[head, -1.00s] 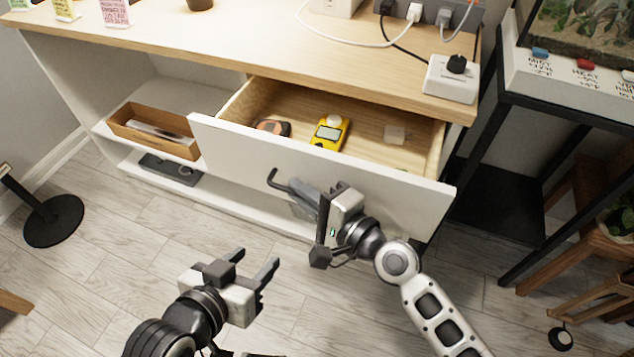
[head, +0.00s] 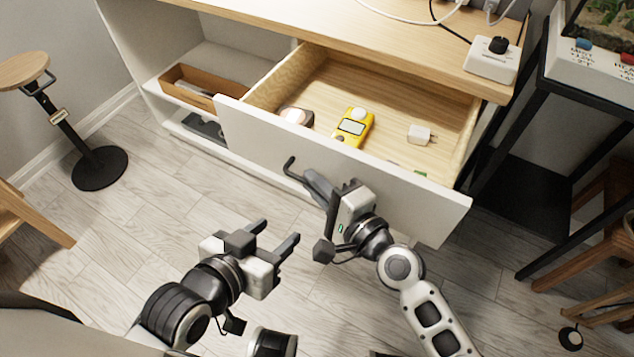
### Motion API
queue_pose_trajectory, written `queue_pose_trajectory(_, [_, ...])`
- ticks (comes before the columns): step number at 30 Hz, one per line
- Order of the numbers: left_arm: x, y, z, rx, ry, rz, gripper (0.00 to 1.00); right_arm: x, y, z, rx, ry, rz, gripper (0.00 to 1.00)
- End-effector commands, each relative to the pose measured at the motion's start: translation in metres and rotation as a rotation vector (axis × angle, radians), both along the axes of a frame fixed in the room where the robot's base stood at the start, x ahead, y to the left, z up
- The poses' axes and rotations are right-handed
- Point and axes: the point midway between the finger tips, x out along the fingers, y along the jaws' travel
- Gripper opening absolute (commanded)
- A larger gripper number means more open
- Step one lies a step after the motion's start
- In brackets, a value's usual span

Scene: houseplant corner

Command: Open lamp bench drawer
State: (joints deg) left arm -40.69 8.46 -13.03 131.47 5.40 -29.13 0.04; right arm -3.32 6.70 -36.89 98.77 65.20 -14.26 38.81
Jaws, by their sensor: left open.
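The lamp bench (head: 420,50) has its drawer pulled well out, with a white front (head: 400,190) and a pale wood inside. The drawer's dark bar handle (head: 290,166) shows its left end; the rest is hidden by my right gripper. My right gripper (head: 328,192) is at the front of the drawer, its fingers around the handle, and looks shut on it. My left gripper (head: 277,235) is open and empty, above the floor in front of the bench, apart from the drawer. Inside the drawer lie a yellow meter (head: 353,128), a white plug adapter (head: 421,135) and a round item (head: 297,118).
A cardboard tray (head: 190,96) stands on the open shelf left of the drawer. A stool (head: 98,168) stands at the left. A black metal stand (head: 540,150) is close by the bench's right side.

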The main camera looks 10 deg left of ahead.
Motion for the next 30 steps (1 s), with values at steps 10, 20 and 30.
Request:
queue_pose_trajectory(10, [-0.001,-0.001,0.000,0.000,0.001,-0.005,0.50,0.001,-0.001,0.000,-0.001,-0.001,-0.002,0.31])
queue_pose_trajectory(20, [-0.001,-0.001,-0.001,0.002,0.002,-0.008,0.50,-0.004,-0.007,-0.001,-0.002,0.001,-0.002,0.31])
queue_pose_trajectory(30, [-0.002,-0.002,-0.010,-0.001,0.014,-0.011,0.50,-0.051,-0.061,0.003,-0.005,0.002,0.000,0.31])
